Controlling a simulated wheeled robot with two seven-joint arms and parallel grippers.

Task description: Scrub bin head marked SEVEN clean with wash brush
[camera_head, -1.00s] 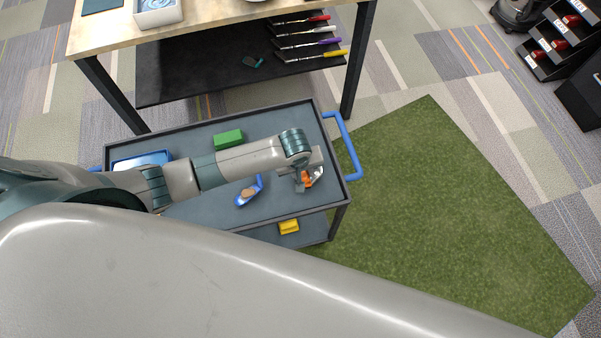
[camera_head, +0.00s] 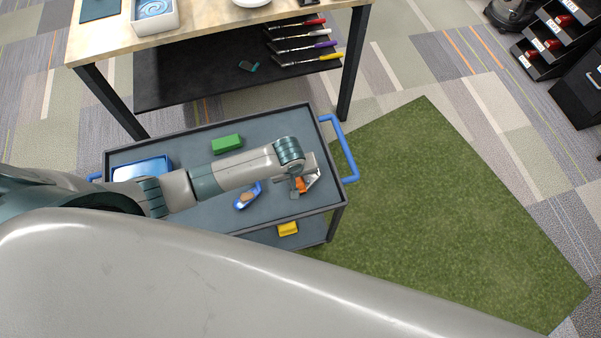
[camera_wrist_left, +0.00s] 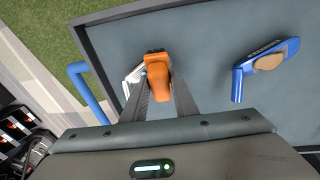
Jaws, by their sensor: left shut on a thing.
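My left gripper (camera_head: 300,184) is low over the right end of the cart. It is shut on an orange thing (camera_wrist_left: 158,75), perhaps the wash brush, though I see no bristles. A pale silvery piece (camera_head: 312,181) lies right beside it; in the left wrist view it is partly hidden (camera_wrist_left: 133,78), and I cannot tell whether they touch. A blue club head (camera_head: 241,203) lies on the cart to the left of the gripper. It carries small white lettering, too small to read, and a brown patch (camera_wrist_left: 268,62). My right gripper is out of view.
The grey cart (camera_head: 215,217) has raised rims and a blue handle (camera_head: 341,150) at its right end. A green block (camera_head: 227,142) and a blue tray (camera_head: 142,168) stand on it. A workbench (camera_head: 210,20) is behind; dark bins (camera_head: 548,52) are at upper right.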

